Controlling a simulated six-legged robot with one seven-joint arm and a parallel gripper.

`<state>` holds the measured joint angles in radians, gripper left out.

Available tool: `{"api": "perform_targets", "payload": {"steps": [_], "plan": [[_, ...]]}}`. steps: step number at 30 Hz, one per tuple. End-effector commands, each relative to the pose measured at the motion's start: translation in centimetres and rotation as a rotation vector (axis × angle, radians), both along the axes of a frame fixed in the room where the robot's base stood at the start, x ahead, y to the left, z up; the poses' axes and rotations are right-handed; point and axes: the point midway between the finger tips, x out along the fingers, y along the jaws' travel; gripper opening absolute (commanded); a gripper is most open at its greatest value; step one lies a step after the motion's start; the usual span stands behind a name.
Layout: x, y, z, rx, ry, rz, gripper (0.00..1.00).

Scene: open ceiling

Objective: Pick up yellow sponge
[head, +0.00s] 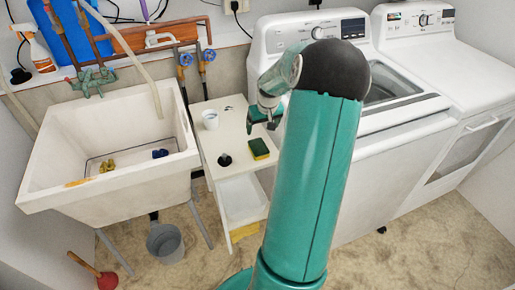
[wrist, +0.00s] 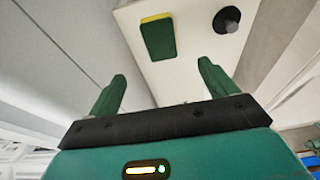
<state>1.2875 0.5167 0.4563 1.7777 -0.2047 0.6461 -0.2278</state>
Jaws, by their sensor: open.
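The yellow sponge (head: 259,149) has a dark green scouring side facing up and a yellow edge. It lies on a white side table (head: 222,177) between the sink and the washer. In the wrist view the sponge (wrist: 158,38) is beyond my gripper (wrist: 155,85), whose two green fingers are spread apart with nothing between them. The sponge is apart from the fingers. In the head view my arm hides most of my gripper, near the table's back right.
A utility sink (head: 110,140) is to the left. A washer (head: 400,125) is to the right. A grey bucket (head: 166,243) and a plunger (head: 106,280) are on the floor.

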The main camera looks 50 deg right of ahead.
Motion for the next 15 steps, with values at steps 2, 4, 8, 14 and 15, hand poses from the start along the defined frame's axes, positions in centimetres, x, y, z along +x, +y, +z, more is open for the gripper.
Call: {"api": "perform_targets", "payload": {"steps": [2, 4, 8, 14, 15], "plan": [[0.2, -0.2, -0.9, 0.004, -0.001, 0.0, 0.85], [0.4, -0.4, -1.9, 0.004, -0.002, 0.0, 0.85], [1.0, -0.7, -4.4, 0.005, -0.001, 0.0, 0.85], [1.7, -1.2, -7.5, 0.003, -0.001, 0.001, 0.85], [1.8, -1.3, -7.9, 0.002, -0.001, 0.001, 0.85]]}}
